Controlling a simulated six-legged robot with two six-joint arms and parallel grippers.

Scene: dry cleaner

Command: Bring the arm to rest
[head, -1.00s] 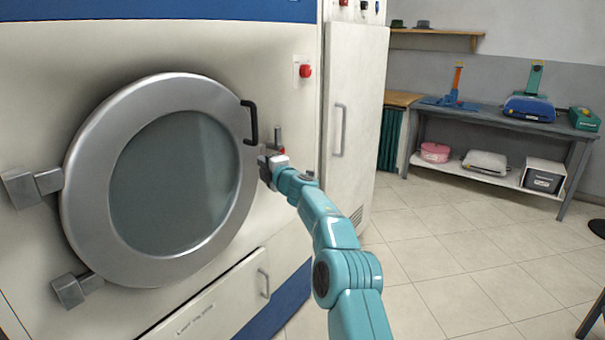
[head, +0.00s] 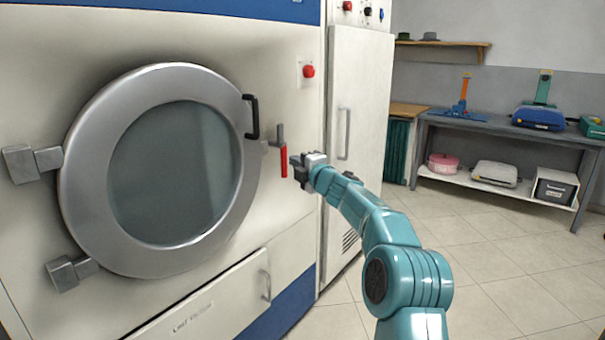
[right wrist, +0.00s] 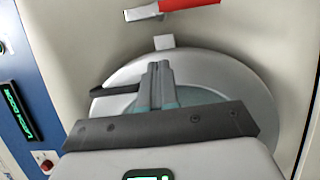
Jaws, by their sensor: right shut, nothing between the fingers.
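My right arm, teal, reaches in from the bottom right in the head view. Its gripper (head: 296,170) is shut and empty, just right of the red-handled latch lever (head: 284,160) and apart from it. In the right wrist view the shut fingers (right wrist: 158,72) stand in front of the round door (right wrist: 205,80), with the red lever (right wrist: 175,5) at the top edge. The round machine door (head: 75,185), with a grey metal ring and dark glass, lies flat against the machine front. The lever hangs straight down beside it. My left gripper is not in view.
A black door handle (head: 253,117) and a red button (head: 308,71) are on the machine front. A tall cabinet (head: 362,100) stands right of the machine. A workbench (head: 490,127) stands at the back right. The tiled floor before it is clear.

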